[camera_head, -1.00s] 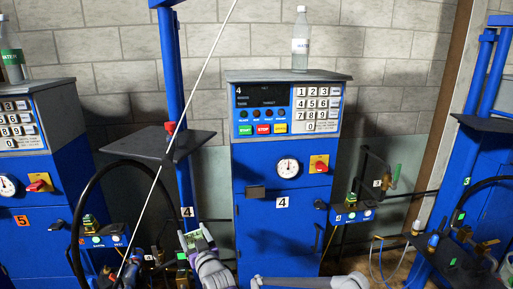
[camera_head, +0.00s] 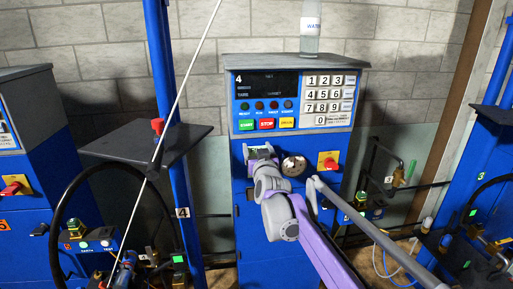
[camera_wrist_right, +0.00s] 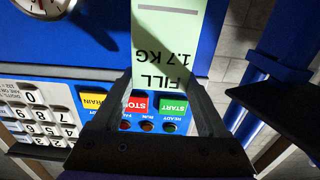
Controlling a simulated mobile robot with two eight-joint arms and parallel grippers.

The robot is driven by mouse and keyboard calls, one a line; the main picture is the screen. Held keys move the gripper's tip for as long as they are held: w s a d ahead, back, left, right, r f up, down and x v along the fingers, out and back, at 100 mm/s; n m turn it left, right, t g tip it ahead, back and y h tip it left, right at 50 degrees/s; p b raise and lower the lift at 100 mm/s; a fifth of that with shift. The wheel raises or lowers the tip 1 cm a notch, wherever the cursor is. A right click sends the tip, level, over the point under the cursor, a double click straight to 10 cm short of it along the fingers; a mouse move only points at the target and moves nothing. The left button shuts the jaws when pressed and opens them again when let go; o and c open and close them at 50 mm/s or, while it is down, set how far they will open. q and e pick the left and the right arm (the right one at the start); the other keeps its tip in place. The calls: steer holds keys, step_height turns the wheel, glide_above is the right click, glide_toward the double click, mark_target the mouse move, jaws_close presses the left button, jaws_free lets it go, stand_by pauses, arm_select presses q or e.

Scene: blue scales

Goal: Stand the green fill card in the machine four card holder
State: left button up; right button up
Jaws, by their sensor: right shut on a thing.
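The green fill card (camera_wrist_right: 178,28), printed FILL 1.7 KG, is held between the fingers of my right gripper (camera_wrist_right: 158,88) and appears upside down in the right wrist view. In the head view my right gripper (camera_head: 261,150) is in front of machine four (camera_head: 262,228), below the START and STOP buttons and left of the round gauge. Machine four's card holder is mostly or wholly hidden behind my right wrist. My left gripper is not in view.
The gauge (camera_head: 294,165) and a red knob on a yellow plate (camera_head: 328,161) are close to the right of my gripper. The keypad panel (camera_head: 292,101) is above it. A black shelf (camera_head: 135,143) and blue post (camera_head: 176,180) stand to the left.

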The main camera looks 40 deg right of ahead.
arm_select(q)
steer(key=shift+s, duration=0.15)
arm_select(e)
steer(key=shift+s+a, duration=0.15)
steer(key=shift+s, duration=0.1)
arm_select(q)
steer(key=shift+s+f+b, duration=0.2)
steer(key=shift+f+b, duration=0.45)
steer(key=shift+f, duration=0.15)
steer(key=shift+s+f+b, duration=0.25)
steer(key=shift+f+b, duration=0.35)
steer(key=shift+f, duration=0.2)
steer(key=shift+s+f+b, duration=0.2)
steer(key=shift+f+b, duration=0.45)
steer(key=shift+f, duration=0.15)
arm_select(e)
step_height(320, 180, down, 6)
steer(key=shift+f, duration=0.25)
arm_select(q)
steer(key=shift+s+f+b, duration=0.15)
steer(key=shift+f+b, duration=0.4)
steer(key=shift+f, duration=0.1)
arm_select(e)
steer(key=shift+w+f, duration=0.1)
steer(key=shift+f, duration=0.8)
steer(key=o, duration=1.2)
